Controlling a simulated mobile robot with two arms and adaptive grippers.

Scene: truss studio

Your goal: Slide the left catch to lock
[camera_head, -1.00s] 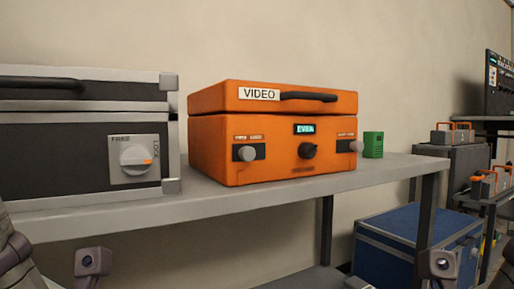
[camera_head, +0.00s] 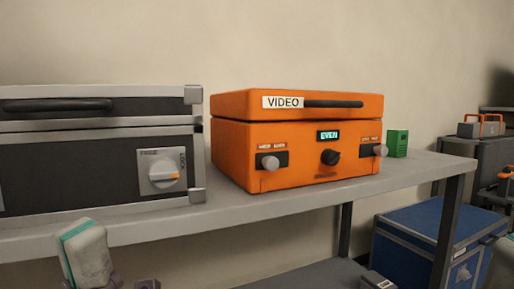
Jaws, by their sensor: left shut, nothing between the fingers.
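The orange case (camera_head: 230,150), labelled VIDEO, stands closed on the grey shelf. Its left catch (camera_head: 269,163) is a grey knob on a dark plate, with small blurred lettering above. A matching right catch (camera_head: 380,150) is at the front's right edge. Between them are a black dial (camera_head: 330,157) and a lit display (camera_head: 328,135) reading EVEN. My left gripper (camera_head: 86,250), pale grey with a teal stripe, is shut and empty at the lower left, apart from the orange case. My right gripper is not in view.
A black-and-grey case (camera_head: 80,170) with a white dial (camera_head: 161,173) stands left of the orange one. A small green box (camera_head: 398,143) is to its right. A blue case (camera_head: 425,232) sits below the shelf (camera_head: 290,203). The shelf front is clear.

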